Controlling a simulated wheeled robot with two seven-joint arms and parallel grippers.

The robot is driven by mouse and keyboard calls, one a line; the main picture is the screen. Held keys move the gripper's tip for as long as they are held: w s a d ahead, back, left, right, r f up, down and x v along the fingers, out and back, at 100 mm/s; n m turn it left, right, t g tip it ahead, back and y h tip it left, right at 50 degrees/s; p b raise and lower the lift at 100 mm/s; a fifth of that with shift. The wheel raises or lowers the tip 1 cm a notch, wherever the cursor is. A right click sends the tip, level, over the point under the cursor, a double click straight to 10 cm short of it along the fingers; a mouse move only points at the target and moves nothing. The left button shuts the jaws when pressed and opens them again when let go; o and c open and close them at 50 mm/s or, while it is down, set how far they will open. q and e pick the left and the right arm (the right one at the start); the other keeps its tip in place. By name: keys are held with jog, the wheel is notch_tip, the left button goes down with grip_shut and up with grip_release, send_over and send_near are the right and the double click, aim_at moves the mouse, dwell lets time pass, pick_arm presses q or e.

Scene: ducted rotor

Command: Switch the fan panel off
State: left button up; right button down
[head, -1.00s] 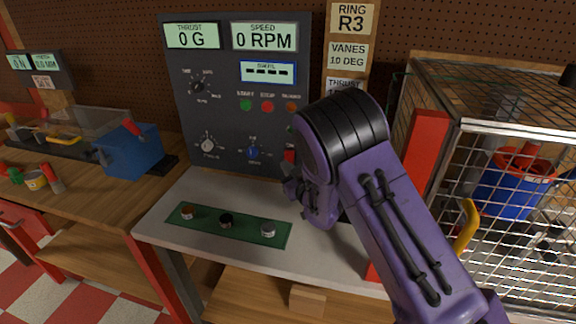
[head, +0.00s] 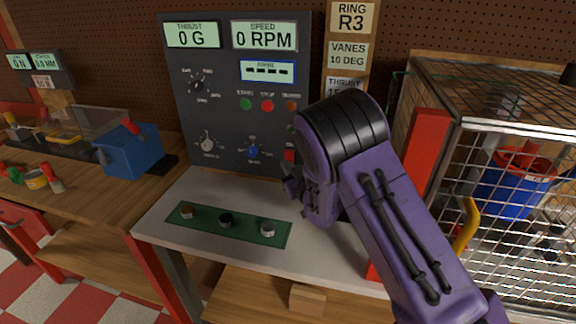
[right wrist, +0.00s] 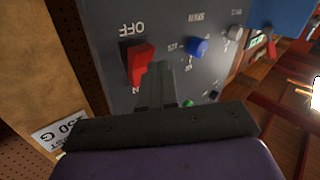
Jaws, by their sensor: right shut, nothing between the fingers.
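The grey fan panel (head: 225,120) stands upright at the back of the bench in the head view. Its displays read 0 G and 0 RPM, with dashes on a third. A red rocker switch (head: 290,155) sits at its lower right, partly hidden by my right arm. In the right wrist view the red switch (right wrist: 141,63) appears upside down, with OFF lettering beside one end and a partly hidden ON label by the other. I cannot tell which end is pressed. My right gripper (right wrist: 159,70) is shut and empty, its tips right beside the switch; contact is unclear. My left gripper is out of view.
Blue (head: 253,151) and grey (head: 207,145) knobs and several buttons are on the panel. A green strip (head: 248,232) with three small knobs lies on the white bench top (head: 165,232). A wire cage (head: 510,135) stands right of my arm. A blue box (head: 135,152) stands left.

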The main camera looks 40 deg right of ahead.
jog(key=shift+w+d+f, duration=0.3)
jog(key=shift+w+d, duration=0.05)
jog(key=shift+d, duration=0.1)
dwell(0.7)
jog(key=shift+a+r, duration=0.1)
jog(key=shift+s+a+r, duration=0.35)
jog(key=shift+s+a, duration=0.2)
jog(key=shift+a, duration=0.05)
jog(key=shift+p, duration=0.3)
jog(key=s+a+r+p, duration=0.1)
jog(key=s+a+r, duration=0.1)
jog(key=s+a, duration=0.1)
jog(key=shift+a+p, duration=0.2)
jog(key=shift+p, duration=0.2)
dwell(0.3)
